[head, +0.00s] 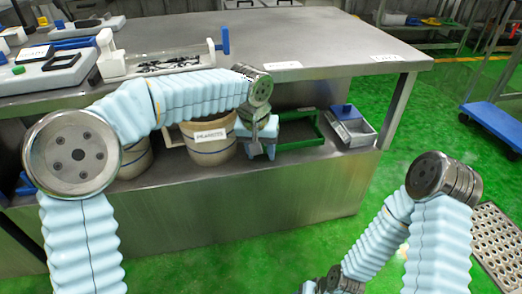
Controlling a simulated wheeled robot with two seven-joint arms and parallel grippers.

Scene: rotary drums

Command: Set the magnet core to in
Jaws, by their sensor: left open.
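A clear trough (165,62) with white end blocks and dark bits in it lies on the metal table. A blue handle (225,40) stands out at its right end. I cannot tell for sure which part is the magnet core or how far in it sits. My left gripper (256,148) is open and points down in front of the table's lower shelf, below and right of the blue handle. It is clear of the trough.
The steel table (330,45) has a bare right half. Trays with blue and black parts (45,65) stand at its left. Labelled tubs (208,140), a green frame (312,130) and a grey tray with a blue block (350,122) are on the lower shelf.

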